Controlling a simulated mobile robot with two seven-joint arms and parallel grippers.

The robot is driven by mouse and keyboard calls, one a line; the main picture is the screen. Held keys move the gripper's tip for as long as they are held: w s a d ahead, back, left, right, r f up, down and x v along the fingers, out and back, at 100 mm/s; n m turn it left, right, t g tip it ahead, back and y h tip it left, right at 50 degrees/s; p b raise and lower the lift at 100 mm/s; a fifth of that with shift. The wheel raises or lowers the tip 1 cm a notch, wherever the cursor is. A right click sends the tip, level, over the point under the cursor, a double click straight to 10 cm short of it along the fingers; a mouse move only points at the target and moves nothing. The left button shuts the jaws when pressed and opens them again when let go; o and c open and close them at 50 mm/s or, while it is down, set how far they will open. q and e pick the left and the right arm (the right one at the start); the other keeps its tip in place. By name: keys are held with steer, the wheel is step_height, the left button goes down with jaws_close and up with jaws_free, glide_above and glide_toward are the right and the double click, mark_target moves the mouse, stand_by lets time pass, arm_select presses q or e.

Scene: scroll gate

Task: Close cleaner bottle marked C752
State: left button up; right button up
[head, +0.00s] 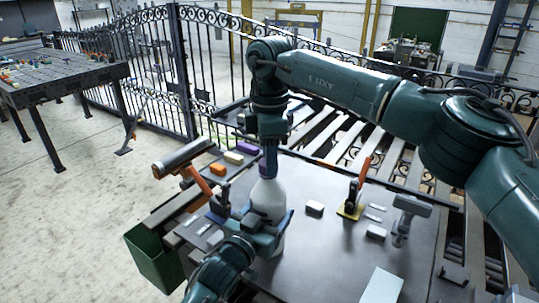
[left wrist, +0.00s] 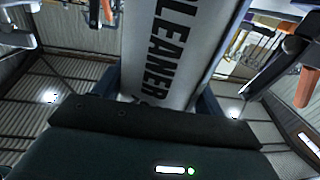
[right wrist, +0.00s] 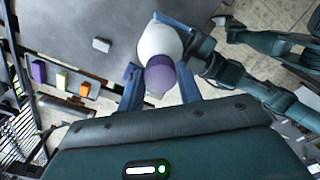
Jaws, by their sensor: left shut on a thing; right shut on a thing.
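A white cleaner bottle (head: 269,200) stands upright at the left part of the dark worktable, with a purple cap (head: 264,168) at its top. The left wrist view shows its body (left wrist: 165,45) close up with "CLEANER" in dark letters; I cannot read C752. My left gripper (head: 265,230) is shut on the bottle's lower body. My right gripper (head: 268,158) comes from above and is shut on the cap. In the right wrist view the purple cap (right wrist: 168,78) sits between the fingers, over the white bottle (right wrist: 158,40). Whether the cap is fully seated is hidden.
The worktable (head: 315,255) holds a yellow-based orange-handled tool (head: 353,195), a grey hammer-like tool (head: 406,215) and small light blocks. Coloured blocks (head: 233,158) lie left of the bottle. A green bin (head: 155,260) hangs at the left edge. An iron gate (head: 180,70) stands behind.

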steer(key=m, duration=0.5)
steer(key=shift+m, duration=0.4)
steer(key=o, duration=1)
steer(key=shift+c, duration=0.2)
steer(key=shift+r, duration=2.3)
steer(key=shift+c, duration=0.3)
